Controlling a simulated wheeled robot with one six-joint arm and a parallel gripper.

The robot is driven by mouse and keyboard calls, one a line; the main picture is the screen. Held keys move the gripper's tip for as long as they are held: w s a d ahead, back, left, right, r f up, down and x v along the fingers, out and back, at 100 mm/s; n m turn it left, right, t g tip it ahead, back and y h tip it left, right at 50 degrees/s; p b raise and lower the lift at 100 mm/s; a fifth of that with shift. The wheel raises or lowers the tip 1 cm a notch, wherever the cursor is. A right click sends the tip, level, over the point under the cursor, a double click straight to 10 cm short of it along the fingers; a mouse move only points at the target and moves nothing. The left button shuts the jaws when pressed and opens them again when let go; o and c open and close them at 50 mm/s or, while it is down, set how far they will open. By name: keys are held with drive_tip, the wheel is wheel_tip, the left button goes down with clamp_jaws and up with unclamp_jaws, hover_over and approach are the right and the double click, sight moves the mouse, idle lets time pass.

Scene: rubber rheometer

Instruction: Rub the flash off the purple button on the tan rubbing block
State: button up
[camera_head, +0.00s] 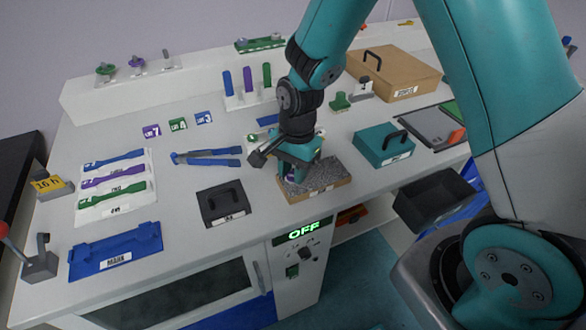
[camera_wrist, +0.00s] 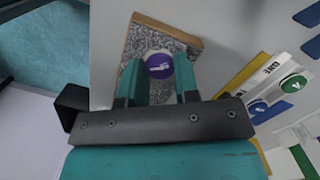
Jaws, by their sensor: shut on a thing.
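The purple button (camera_wrist: 159,65) is a round disc with a white mark on its face, seen between my fingertips in the wrist view. My gripper (camera_wrist: 158,72) is shut on it, one teal finger on each side. The tan rubbing block (camera_head: 322,193) has a speckled grey top and lies near the front of the bench; its tan edge also shows in the wrist view (camera_wrist: 184,37). My gripper (camera_head: 291,172) is over the left part of this block. I cannot tell whether the button touches the grey surface, and no flash can be made out.
A black handled block (camera_head: 221,204) stands left of the rubbing block. A teal handled box (camera_head: 384,148) stands to its right. Blue tongs (camera_head: 206,157) lie behind on the left. A dark open bin (camera_head: 433,200) is at the bench's right front. Bare bench lies between these.

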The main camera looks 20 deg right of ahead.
drive_tip(key=shift+f, duration=0.5)
idle(1.1)
